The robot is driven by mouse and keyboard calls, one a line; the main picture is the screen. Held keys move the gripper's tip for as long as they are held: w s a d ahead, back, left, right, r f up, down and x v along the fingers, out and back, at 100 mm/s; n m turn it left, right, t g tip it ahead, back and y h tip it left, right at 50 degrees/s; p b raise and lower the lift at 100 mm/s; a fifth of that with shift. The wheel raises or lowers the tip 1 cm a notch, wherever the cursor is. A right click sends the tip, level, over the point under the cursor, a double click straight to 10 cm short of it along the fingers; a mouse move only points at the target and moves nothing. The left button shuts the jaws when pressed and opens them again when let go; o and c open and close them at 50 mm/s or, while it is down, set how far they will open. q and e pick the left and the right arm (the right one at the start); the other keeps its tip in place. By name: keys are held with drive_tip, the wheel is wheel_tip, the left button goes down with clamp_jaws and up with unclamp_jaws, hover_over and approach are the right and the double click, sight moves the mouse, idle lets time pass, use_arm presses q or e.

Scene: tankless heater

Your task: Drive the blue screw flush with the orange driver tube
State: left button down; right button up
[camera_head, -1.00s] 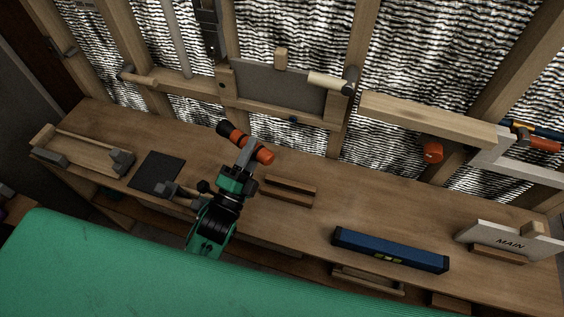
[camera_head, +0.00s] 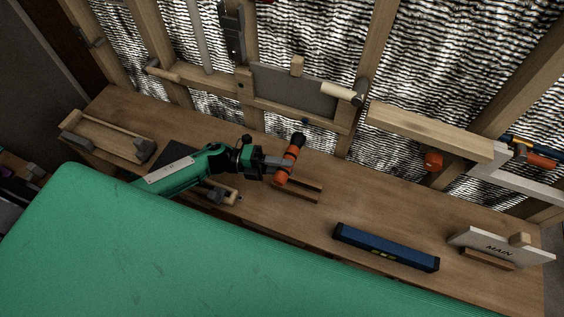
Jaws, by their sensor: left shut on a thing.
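My left gripper (camera_head: 284,163) is shut on the orange driver tube (camera_head: 280,176) and holds it above the bench, near the wall. The tube's black end points up and slightly right, toward the back of the bench. Its orange end points toward the front. What looks like the blue screw (camera_head: 305,121) is a small dark bluish spot on the lower rail below the grey panel. It is apart from the tube, and how far it sticks out is too small to tell. My right gripper is not in view.
A wooden rack (camera_head: 298,190) sits on the bench below the tube. A blue spirit level (camera_head: 385,248) lies to the right, with a "MAIN" sign (camera_head: 500,247) beyond. A wooden tray (camera_head: 105,141) stands at the left. An orange cylinder (camera_head: 433,161) is on the wall.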

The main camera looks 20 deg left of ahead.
sight(288, 151)
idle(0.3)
use_arm(q)
drive_tip(key=shift+a, duration=0.15)
drive_tip(key=shift+a, duration=0.1)
drive_tip(key=shift+w+f+b, duration=0.15)
drive_tip(key=shift+w+b, duration=1.35)
drive_tip(key=shift+w, duration=0.4)
drive_tip(key=shift+w+b, duration=0.45)
drive_tip(key=shift+w, duration=0.35)
